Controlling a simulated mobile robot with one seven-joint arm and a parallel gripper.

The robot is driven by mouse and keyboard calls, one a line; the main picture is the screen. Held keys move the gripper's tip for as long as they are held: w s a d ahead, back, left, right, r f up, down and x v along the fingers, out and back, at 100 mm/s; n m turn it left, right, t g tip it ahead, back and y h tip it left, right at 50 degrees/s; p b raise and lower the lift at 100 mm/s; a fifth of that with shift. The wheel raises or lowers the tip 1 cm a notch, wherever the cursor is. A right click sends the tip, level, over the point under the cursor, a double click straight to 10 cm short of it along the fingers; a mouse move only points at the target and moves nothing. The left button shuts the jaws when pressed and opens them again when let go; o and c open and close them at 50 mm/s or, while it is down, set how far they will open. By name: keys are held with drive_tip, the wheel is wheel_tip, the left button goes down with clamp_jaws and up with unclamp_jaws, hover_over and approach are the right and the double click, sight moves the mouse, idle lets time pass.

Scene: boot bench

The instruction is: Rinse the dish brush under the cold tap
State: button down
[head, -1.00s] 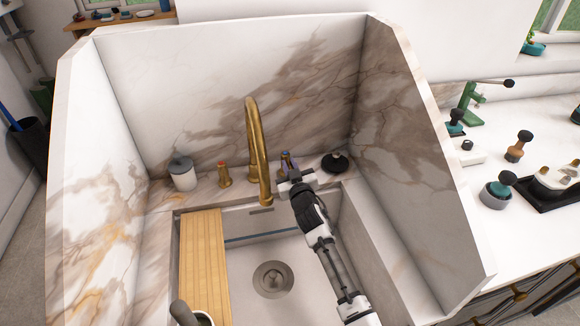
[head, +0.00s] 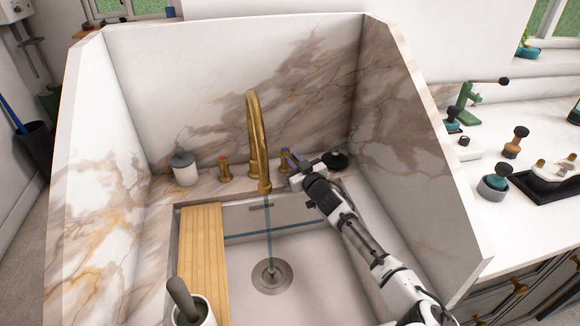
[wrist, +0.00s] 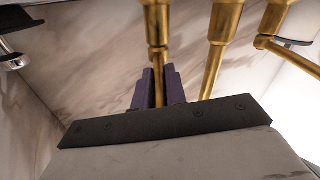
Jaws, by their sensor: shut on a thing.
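The brass cold tap handle (head: 283,155), with a blue mark, stands right of the tall brass spout (head: 253,130). My gripper (head: 293,160) is at this handle. In the wrist view its purple fingers (wrist: 159,92) are shut on the handle's brass stem (wrist: 157,50), one finger on each side. A thin bluish water stream (head: 268,230) falls from the spout to the drain (head: 271,277). A dark grey handle (head: 181,296) leans in a white cup (head: 205,322) at the front left. Its lower end is hidden, so I cannot tell if it is the dish brush.
A red-marked brass handle (head: 224,168) and a lidded grey-white jar (head: 184,168) stand left of the spout. A wooden board (head: 203,250) covers the basin's left side. High marble walls (head: 420,140) enclose the sink. Several small items, including a grey bowl (head: 490,192), are on the right counter.

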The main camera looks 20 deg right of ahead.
drive_tip(key=shift+y, duration=0.3)
drive_tip(key=c, duration=1.4)
unclamp_jaws()
drive_tip(key=shift+c, duration=0.2)
drive_tip(key=shift+d, duration=0.1)
drive_tip(key=b+v, duration=0.3)
drive_tip(key=v, duration=1)
drive_tip(key=shift+s+b, duration=0.35)
drive_tip(key=shift+r, duration=0.1)
